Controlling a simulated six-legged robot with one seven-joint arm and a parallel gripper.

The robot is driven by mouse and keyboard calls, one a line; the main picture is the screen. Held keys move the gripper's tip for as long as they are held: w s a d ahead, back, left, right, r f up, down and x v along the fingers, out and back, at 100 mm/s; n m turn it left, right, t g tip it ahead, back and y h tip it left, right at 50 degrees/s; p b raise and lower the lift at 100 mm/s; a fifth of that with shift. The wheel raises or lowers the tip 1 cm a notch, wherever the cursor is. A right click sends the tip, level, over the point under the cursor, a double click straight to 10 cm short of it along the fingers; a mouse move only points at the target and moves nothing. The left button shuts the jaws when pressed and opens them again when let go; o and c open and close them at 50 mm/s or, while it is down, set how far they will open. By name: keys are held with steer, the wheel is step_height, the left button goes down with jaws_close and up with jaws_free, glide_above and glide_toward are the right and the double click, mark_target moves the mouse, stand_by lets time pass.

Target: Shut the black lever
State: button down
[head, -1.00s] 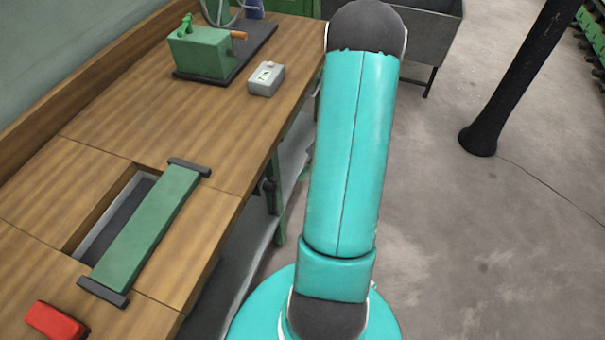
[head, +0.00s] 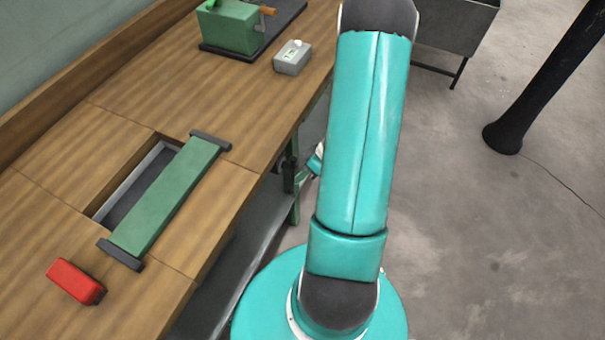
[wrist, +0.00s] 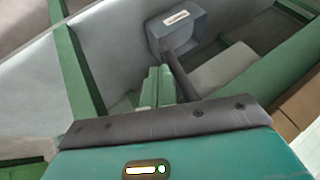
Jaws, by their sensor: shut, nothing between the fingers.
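The black lever appears to be the dark bar (wrist: 180,76) that slants down from a grey box in the wrist view; its lower end is hidden behind my wrist housing. In the head view, a small black part (head: 290,175) shows under the bench's front edge, likely the same fitting. My gripper (wrist: 158,86) is shut and empty just left of the dark bar in the wrist view. I cannot tell whether they touch. In the head view, my arm hides most of the gripper, and only a small teal and white part shows beside the bench leg.
The wooden bench (head: 215,215) carries a red block (head: 75,281), a green bar (head: 165,198) across a slot, a green machine (head: 228,27) and a grey box (head: 292,57). A lower shelf (head: 240,255) runs below. A black post (head: 545,80) stands on the open floor.

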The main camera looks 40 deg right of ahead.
steer(key=shift+s+a+f+y, duration=0.15)
steer(key=shift+a+y, duration=0.1)
steer(key=shift+y, duration=0.45)
steer(key=a+m+y, duration=0.1)
steer(key=y, duration=0.2)
steer(key=s+a+r+m+y, duration=0.1)
steer(key=a+m+y, duration=0.1)
steer(key=y, duration=0.2)
steer(key=a+m+y, duration=0.1)
steer(key=a+y, duration=0.1)
steer(key=y, duration=0.1)
steer(key=shift+s+r+m+g+y, duration=0.3)
steer(key=shift+s+r+m+g, duration=0.1)
steer(key=shift+s+a+r, duration=0.1)
steer(key=shift+a+r, duration=0.3)
steer(key=shift+r, duration=0.25)
stand_by(0.4)
